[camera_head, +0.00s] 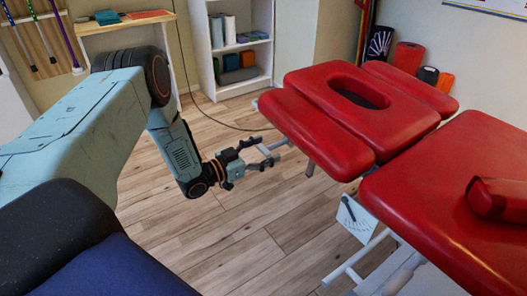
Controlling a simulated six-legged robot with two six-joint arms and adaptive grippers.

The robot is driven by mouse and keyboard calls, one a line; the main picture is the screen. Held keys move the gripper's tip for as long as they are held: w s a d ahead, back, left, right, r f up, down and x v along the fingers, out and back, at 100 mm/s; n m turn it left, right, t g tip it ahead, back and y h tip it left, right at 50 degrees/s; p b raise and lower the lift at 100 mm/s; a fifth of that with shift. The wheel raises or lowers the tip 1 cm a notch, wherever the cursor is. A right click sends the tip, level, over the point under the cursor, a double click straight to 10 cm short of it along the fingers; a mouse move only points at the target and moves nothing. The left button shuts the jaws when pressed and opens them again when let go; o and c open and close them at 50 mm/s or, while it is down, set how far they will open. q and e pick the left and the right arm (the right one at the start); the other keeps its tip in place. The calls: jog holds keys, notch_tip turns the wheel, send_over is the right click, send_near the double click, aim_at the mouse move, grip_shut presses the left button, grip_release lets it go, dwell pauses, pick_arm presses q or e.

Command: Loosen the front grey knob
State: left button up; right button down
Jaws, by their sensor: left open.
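The red treatment table has a head section (350,108) with an oval face hole. No knob shows clearly as the front grey one. A small grey part (256,104) sticks out at the head section's far left edge, and a grey piece (310,169) hangs under its near edge; I cannot tell whether either is a knob. My left gripper (281,153) is open, its fingers apart and pointing right, left of the head section's near edge. I see nothing between its fingers. My right gripper is not in view.
The red main pad (455,190) with a red bolster (499,199) fills the right side. A white plate with a scale (356,218) hangs below the pad near a pale frame. A white shelf (237,48) stands behind. The wooden floor (240,235) below the gripper is clear.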

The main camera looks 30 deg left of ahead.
pick_arm(q)
jog(key=shift+c, duration=0.5)
jog(key=c, duration=1.1)
